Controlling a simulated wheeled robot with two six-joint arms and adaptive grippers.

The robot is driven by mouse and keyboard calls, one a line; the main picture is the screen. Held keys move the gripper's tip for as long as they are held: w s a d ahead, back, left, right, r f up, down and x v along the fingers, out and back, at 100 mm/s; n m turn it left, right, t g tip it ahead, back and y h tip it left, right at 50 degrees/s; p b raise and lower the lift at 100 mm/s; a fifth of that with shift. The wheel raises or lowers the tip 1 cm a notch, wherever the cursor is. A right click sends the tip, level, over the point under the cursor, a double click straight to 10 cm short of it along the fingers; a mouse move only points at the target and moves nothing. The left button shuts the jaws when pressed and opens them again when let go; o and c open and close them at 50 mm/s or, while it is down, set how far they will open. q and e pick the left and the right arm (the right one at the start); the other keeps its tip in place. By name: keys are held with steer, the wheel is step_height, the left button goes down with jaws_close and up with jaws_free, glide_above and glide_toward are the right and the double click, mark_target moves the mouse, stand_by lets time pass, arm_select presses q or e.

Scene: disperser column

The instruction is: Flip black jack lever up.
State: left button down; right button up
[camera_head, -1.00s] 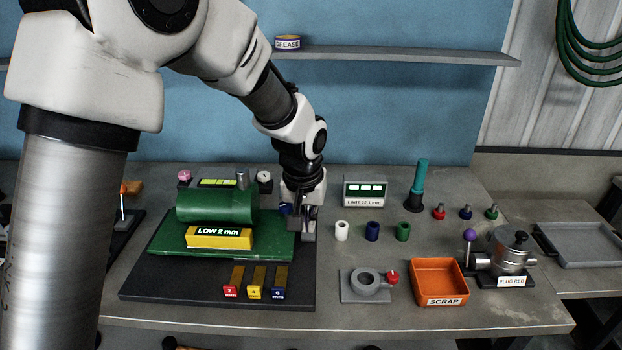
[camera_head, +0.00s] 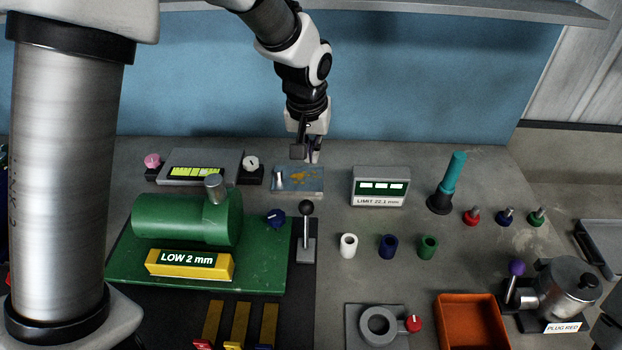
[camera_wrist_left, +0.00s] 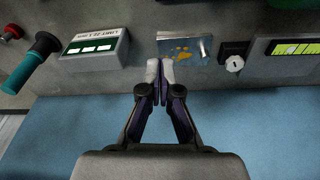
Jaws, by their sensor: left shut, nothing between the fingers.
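The black jack lever (camera_head: 306,225) has a black ball knob on a thin metal stem. It rises from a grey base block beside the right edge of the green plate, and its stem looks upright in the head view. My left gripper (camera_head: 314,158) is shut and empty, above the back of the bench beyond the lever and apart from it. The left wrist view shows its fingertips (camera_wrist_left: 160,68) together, with nothing between them. The lever does not show in the left wrist view. My right gripper is not in view.
A green machine (camera_head: 180,218) with a yellow "LOW 2 mm" block (camera_head: 190,264) stands left of the lever. A blue knob (camera_head: 275,218) is close by. A worn plate (camera_head: 310,181) lies behind. White, blue and green sleeves stand to the right, near the limit display (camera_head: 380,187).

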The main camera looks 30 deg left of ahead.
arm_select(q)
steer(key=s, duration=0.1)
steer(key=p, duration=0.4)
glide_above(306, 226)
steer(key=w+a, duration=0.2)
steer(key=w, duration=0.2)
steer(key=shift+f, duration=4.45)
steer(key=shift+w+d, duration=0.2)
steer(key=shift+w, duration=0.05)
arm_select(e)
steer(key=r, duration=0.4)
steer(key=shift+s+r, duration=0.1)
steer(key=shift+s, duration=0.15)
arm_select(q)
steer(key=shift+w+f, duration=0.15)
steer(key=shift+w, duration=0.05)
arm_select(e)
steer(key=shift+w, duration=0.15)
